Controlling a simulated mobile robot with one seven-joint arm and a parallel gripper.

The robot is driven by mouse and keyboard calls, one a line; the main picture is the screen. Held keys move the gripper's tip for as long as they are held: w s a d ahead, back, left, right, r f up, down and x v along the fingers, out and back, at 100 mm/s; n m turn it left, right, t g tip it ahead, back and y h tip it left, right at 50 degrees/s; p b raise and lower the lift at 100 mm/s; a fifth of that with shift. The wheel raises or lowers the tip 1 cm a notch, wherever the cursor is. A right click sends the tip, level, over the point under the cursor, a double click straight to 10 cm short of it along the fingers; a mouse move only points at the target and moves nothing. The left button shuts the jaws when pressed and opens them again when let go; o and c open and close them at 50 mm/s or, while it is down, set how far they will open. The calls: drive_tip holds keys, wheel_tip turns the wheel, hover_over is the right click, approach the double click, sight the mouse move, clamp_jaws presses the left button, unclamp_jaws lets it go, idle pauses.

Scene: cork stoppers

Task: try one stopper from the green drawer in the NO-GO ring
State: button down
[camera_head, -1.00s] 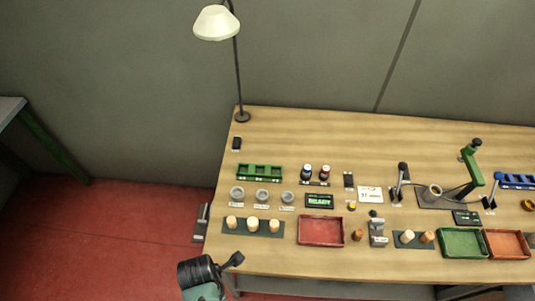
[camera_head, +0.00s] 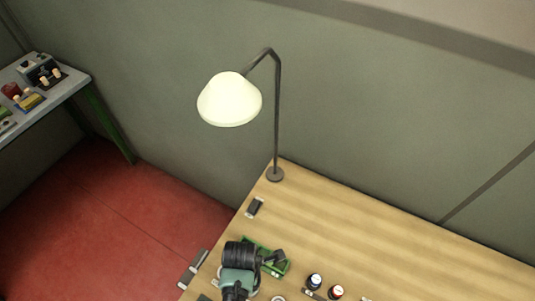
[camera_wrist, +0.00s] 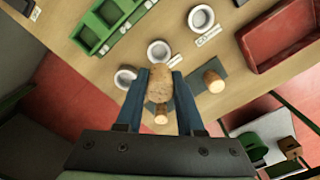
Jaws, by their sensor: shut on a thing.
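My gripper (camera_wrist: 161,92) is shut on a cork stopper (camera_wrist: 160,77), whose speckled end points up in the wrist view. Three pale rings show there: a near ring (camera_wrist: 125,77) left of the held stopper, a middle ring (camera_wrist: 159,51) just beyond it, and a far ring (camera_wrist: 201,18). A green tray with compartments (camera_wrist: 110,25) lies at upper left. In the head view my gripper (camera_head: 274,257) covers part of this green tray (camera_head: 252,242); the held stopper is hidden there.
Other stoppers (camera_wrist: 213,81) stand on a dark mat beside the rings. A red tray (camera_wrist: 250,50) lies at upper right.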

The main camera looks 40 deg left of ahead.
drive_tip(key=shift+w, duration=0.3)
drive_tip(key=shift+s+f+b, duration=0.25)
drive_tip(key=shift+f+b, duration=0.4)
drive_tip(key=shift+b, duration=0.15)
wheel_tip(320, 180, down, 5)
drive_tip(key=b, duration=0.5)
drive_tip(key=shift+w, duration=0.1)
drive_tip(key=shift+w+f+b, duration=0.1)
drive_tip(key=shift+f+b, duration=0.2)
drive_tip(key=shift+f, duration=0.3)
idle(1.0)
drive_tip(key=shift+c, duration=2.2)
unclamp_jaws()
drive_tip(key=shift+r, duration=0.15)
wheel_tip(320, 180, up, 13)
drive_tip(key=shift+f+b, duration=0.15)
drive_tip(key=shift+b, duration=0.45)
